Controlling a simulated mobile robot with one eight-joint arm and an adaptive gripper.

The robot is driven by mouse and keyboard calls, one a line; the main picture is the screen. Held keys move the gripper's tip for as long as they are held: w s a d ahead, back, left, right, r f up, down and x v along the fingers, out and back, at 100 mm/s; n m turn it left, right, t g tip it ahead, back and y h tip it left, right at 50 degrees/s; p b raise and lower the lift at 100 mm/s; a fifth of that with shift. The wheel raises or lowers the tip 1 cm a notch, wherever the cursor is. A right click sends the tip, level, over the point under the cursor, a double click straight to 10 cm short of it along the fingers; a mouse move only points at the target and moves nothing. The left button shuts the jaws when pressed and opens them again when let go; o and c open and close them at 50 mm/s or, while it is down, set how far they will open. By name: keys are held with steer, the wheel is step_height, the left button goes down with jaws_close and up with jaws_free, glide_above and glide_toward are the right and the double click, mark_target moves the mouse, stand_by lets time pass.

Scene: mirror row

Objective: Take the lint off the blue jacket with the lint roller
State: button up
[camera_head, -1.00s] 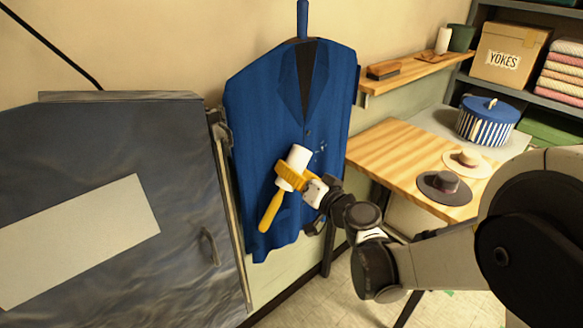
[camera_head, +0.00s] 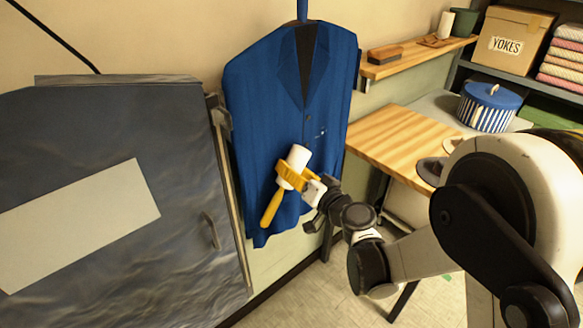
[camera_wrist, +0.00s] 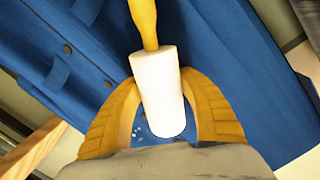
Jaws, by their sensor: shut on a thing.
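The blue jacket (camera_head: 262,90) hangs against the wall in the head view. White lint specks (camera_head: 319,134) lie on its front, right of the opening. The lint roller (camera_head: 270,208) has a white roll and a yellow handle pointing down. My gripper (camera_head: 290,177) is shut on its white roll and holds it in front of the jacket's lower middle. In the wrist view the white roll (camera_wrist: 160,90) sits between the yellow fingers, and a few specks show on the blue cloth (camera_wrist: 230,60) beyond. I cannot tell whether the roll touches the cloth.
A large dark cabinet with a pale panel (camera_head: 75,225) stands close at the left. A wooden table (camera_head: 390,140) with hats is at the right. A shelf (camera_head: 415,62) with a brush (camera_head: 385,54) is above it. My arm covers the lower right.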

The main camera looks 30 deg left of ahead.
steer(key=shift+w+d+f+v, duration=0.1)
steer(key=shift+v, duration=0.85)
steer(key=shift+w+d+f+v, duration=0.1)
steer(key=shift+w+v, duration=0.05)
steer(key=shift+v, duration=0.85)
steer(key=shift+w+d+v, duration=0.1)
steer(key=shift+v, duration=0.85)
steer(key=v, duration=0.2)
steer(key=shift+s+d, duration=0.1)
steer(key=shift+d, duration=0.35)
steer(key=shift+f, duration=0.1)
steer(key=w+d+m+t+h, duration=0.35)
steer(key=w+d, duration=0.25)
steer(key=d, duration=0.4)
steer(key=w+d+m+t+h, duration=0.35)
steer(key=w+d, duration=0.25)
steer(key=d, duration=0.5)
steer(key=d+r+m+h, duration=0.2)
steer(key=d+h, duration=0.2)
steer(key=d, duration=0.5)
steer(key=w+d+r+m+t+h, duration=0.1)
steer(key=d+r+m+h, duration=0.2)
steer(key=d, duration=0.7)
steer(key=shift+w+r+h, duration=0.25)
steer(key=shift+r+h, duration=0.05)
steer(key=shift+h, duration=0.1)
